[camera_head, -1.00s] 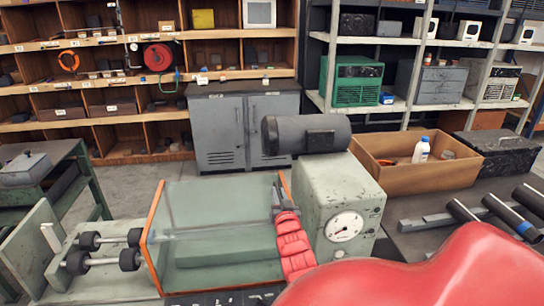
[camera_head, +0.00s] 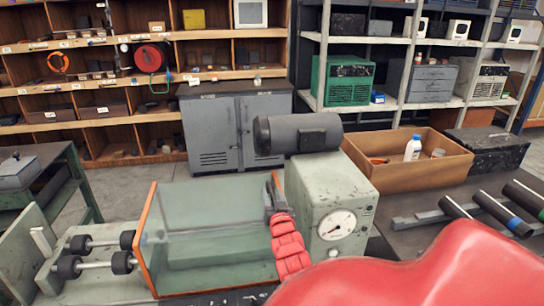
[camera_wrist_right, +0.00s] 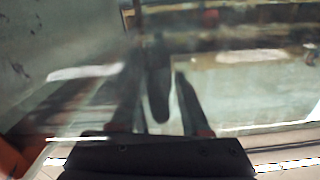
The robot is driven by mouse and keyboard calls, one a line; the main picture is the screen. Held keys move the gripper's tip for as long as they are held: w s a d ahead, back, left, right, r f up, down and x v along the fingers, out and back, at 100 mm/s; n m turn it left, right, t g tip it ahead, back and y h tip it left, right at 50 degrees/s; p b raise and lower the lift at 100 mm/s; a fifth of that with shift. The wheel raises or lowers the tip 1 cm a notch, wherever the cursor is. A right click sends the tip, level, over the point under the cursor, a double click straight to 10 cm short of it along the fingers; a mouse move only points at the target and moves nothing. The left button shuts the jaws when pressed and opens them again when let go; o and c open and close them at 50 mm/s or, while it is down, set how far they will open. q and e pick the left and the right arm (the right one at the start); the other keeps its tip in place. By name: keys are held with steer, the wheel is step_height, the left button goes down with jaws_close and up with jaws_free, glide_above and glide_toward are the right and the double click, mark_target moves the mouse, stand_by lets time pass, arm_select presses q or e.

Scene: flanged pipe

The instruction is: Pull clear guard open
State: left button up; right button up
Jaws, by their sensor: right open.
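The clear guard (camera_head: 205,240) is a see-through box with orange edges, on the green-grey machine in the head view. Its panel also fills much of the right wrist view (camera_wrist_right: 255,90), with blurred reflections. My red right arm reaches up from the lower right, and my right gripper (camera_head: 270,192) is at the guard's right end, by the orange edge and beside the machine's head. The gripper is open, with its dark fingers blurred in the wrist view. Whether they touch the guard I cannot tell. My left gripper is out of view.
The machine's head with a gauge (camera_head: 337,225) and a dark motor (camera_head: 298,133) stands close right of my right gripper. Black rollers (camera_head: 95,242) sit left of the guard. A cardboard box (camera_head: 410,170) and pipes (camera_head: 490,207) lie to the right.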

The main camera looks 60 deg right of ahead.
steer(key=b+v, duration=0.2)
steer(key=v, duration=0.6)
steer(key=shift+s+f, duration=0.1)
steer(key=p+v, duration=0.7)
steer(key=v, duration=0.1)
steer(key=shift+s+a, duration=0.2)
steer(key=shift+a, duration=0.1)
steer(key=shift+w, duration=0.1)
